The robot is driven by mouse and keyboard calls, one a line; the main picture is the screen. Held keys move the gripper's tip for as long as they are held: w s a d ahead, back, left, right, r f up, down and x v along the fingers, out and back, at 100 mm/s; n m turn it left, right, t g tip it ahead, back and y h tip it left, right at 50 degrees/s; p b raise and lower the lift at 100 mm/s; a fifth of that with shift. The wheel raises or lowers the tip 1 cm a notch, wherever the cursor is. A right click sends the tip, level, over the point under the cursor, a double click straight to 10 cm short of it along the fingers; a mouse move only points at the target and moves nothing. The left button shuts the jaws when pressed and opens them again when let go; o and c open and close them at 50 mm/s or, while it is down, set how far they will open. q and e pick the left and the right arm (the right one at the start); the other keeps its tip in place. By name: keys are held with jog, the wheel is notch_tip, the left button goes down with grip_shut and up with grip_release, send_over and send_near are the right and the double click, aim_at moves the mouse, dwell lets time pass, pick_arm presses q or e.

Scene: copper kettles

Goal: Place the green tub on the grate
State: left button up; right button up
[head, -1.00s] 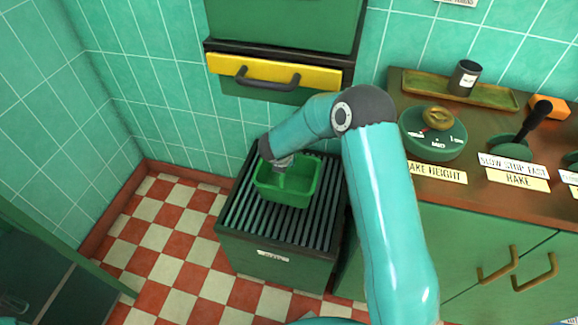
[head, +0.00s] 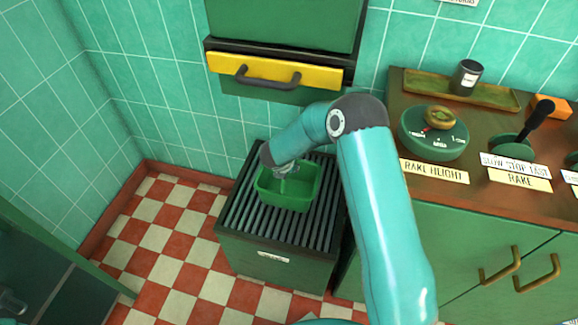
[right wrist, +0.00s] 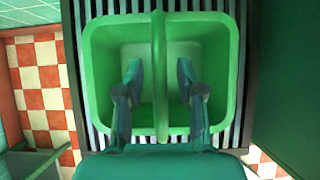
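The green tub (head: 300,203) is an open square tub with a handle across its middle. In the head view it sits upright over the dark slatted grate (head: 255,222), inside its edges, and looks to be resting on it. The right wrist view shows the tub (right wrist: 97,80) from above, with grate slats (right wrist: 246,60) around it. My right gripper (right wrist: 160,72) is open, with one finger on each side of the handle and a visible gap on both sides. In the head view my right gripper (head: 284,178) reaches down into the tub. My left gripper is not in view.
A yellow drawer front (head: 280,70) with a dark handle juts from the wall above the grate. A brown-topped green counter (head: 455,190) with a dial (head: 433,145) and lever (head: 533,125) stands at right. Checkered floor (head: 180,240) is clear at left.

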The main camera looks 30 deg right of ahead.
jog(key=shift+r, duration=0.2)
jog(key=p+v, duration=0.1)
jog(key=v, duration=1.1)
jog(key=s+a+f+m+g+y, duration=0.1)
jog(key=s+a+f+m+y, duration=0.3)
jog(key=s+a+f+m, duration=0.5)
jog(key=s+a+f+m+g+y, duration=0.2)
jog(key=s+a+f+m+y, duration=0.3)
jog(key=s+a+f+m, duration=0.4)
jog(key=s+m, duration=0.6)
jog(key=m, duration=0.4)
jog(key=shift+s+a+g, duration=0.15)
jog(key=shift+a+g, duration=0.15)
jog(key=shift+a, duration=0.05)
